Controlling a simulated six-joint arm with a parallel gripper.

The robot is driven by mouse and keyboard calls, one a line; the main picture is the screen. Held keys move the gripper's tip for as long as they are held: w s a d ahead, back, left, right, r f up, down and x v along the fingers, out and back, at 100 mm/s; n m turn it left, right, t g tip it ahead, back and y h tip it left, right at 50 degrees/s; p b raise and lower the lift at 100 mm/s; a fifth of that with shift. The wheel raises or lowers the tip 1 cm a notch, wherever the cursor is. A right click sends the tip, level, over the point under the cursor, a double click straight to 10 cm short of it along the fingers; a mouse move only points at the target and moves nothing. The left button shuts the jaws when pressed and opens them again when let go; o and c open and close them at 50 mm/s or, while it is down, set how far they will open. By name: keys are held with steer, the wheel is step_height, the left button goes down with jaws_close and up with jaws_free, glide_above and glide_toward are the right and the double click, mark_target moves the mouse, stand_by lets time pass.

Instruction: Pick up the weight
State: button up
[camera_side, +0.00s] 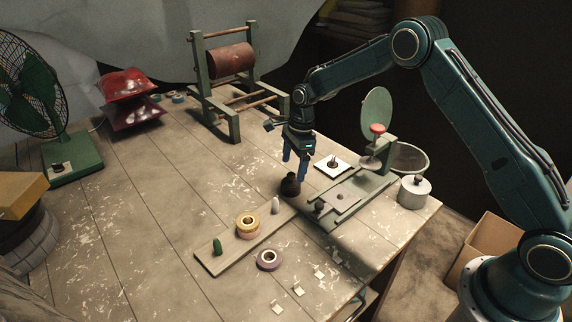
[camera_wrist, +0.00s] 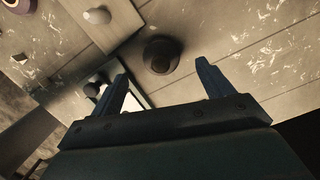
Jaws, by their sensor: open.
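The weight, a dark rounded piece with a narrower knob on top (camera_side: 290,187), stands on the wooden table. It also shows from above in the wrist view (camera_wrist: 160,56). My gripper (camera_side: 295,166) points down and is just above the weight. Its fingers are apart, with nothing held between them. In the wrist view the two fingertips (camera_wrist: 162,73) lie to either side of the weight's lower edge in the picture.
A board (camera_side: 222,264) with a green peg, a pale peg and tape rolls lies left of the weight. A green-framed device (camera_side: 352,193) and a white square plate (camera_side: 333,167) stand close on the right. A roller stand (camera_side: 232,120) is behind. The table's left middle is clear.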

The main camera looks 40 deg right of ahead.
mark_target(292, 173)
steer(key=shift+a+f, duration=0.1)
steer(key=shift+f, duration=0.6)
steer(key=shift+w+a+f, duration=0.1)
steer(key=shift+a+f, duration=0.05)
steer(key=shift+f, duration=1.15)
steer(key=shift+w+a+f, duration=0.1)
steer(key=shift+f, duration=1.2)
steer(key=c, duration=1.3)
steer(key=shift+r, duration=0.2)
step_height(292, 173, up, 20)
steer(key=shift+f, duration=0.1)
